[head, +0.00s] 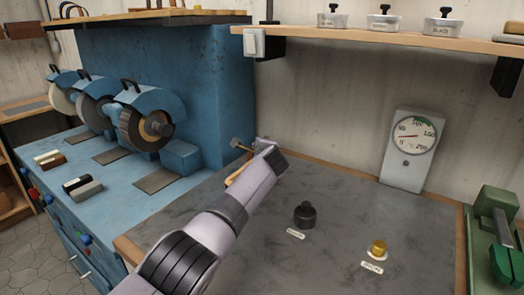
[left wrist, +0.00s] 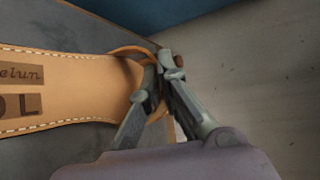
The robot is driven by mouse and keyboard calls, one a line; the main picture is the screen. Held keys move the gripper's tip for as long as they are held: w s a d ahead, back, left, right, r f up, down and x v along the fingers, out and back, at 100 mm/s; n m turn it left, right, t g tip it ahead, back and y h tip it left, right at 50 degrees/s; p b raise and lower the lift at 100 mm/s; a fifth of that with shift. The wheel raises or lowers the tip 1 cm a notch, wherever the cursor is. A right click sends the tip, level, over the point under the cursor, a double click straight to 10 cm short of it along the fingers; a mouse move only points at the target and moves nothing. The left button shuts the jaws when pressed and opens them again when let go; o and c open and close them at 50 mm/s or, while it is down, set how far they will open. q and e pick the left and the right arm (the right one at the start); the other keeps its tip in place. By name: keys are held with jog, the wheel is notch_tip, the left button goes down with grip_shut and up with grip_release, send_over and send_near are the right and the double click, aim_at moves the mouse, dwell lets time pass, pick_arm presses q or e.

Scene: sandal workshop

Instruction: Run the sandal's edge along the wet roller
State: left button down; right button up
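A tan sandal (left wrist: 85,90) with white edge stitching and dark stamped letters lies across the left of the left wrist view. A thin brown strap (left wrist: 128,50) loops at its end. My left gripper (left wrist: 162,65) has its fingertips drawn together at this strap, apparently pinching it. In the head view my left gripper (head: 240,148) is above the back left of the grey-topped bench (head: 335,225). Only a tan sliver of the sandal (head: 236,176) shows there, the rest hidden behind my arm. I cannot identify a wet roller. My right gripper is not in view.
A blue machine with several wheels (head: 130,125) stands at the left. A dark bottle (head: 305,215) and a brass piece (head: 377,247) stand on the bench. A dial gauge (head: 408,145) is at the back, a green device (head: 495,235) at the right, a shelf (head: 400,40) above.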

pick_arm(q)
jog(key=shift+r, duration=0.15)
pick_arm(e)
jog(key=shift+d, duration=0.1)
pick_arm(q)
notch_tip(320, 180, up, 5)
jog(key=p, duration=0.4)
jog(key=shift+d+f, duration=0.1)
jog(key=shift+f, duration=0.1)
notch_tip(320, 180, up, 3)
jog(key=p, duration=0.3)
jog(key=shift+r, duration=0.1)
jog(key=shift+r+p, duration=0.65)
jog(key=shift+f, duration=0.1)
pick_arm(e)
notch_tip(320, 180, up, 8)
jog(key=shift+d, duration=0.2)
